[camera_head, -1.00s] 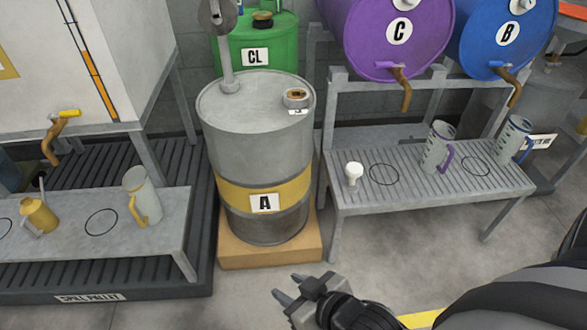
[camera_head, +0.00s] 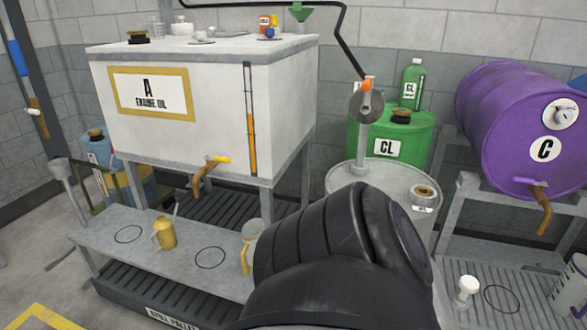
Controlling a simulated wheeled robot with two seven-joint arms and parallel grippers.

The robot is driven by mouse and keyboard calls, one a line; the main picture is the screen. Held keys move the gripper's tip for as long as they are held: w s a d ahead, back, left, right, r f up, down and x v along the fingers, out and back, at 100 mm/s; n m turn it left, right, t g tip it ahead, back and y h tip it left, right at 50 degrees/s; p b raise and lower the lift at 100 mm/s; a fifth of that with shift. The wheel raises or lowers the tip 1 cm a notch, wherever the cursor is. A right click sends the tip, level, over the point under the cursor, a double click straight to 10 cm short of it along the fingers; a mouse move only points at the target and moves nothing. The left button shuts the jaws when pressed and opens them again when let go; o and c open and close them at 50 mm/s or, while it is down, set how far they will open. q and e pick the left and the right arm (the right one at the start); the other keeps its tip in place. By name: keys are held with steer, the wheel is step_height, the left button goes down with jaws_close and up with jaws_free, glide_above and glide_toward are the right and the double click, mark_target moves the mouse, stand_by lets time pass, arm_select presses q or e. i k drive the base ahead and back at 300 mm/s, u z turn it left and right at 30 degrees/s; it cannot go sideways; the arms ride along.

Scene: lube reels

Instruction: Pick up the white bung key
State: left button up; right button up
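A small white piece with a wide round top and a narrow stem (camera_head: 468,288) stands at the left end of the right-hand rack bench. It may be the white bung key, but it is too small to tell for sure. The grey drum (camera_head: 375,185) stands left of this bench and has a brown-centred bung fitting (camera_head: 424,194) on its top. My black arm fills the lower middle and hides most of the drum. Neither gripper shows in this view.
The left bench (camera_head: 208,285) holds a yellow oil can (camera_head: 164,233) and a clear jug with a yellow handle (camera_head: 248,245). The white engine oil tank (camera_head: 215,100) stands behind it. A purple drum (camera_head: 520,130) with a brown tap overhangs the right bench. A grey-white jug (camera_head: 570,288) stands at the right edge.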

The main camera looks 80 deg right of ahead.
mark_target(468, 284)
steer(key=u, duration=0.15)
steer(key=k, duration=2.25)
steer(key=z, duration=0.75)
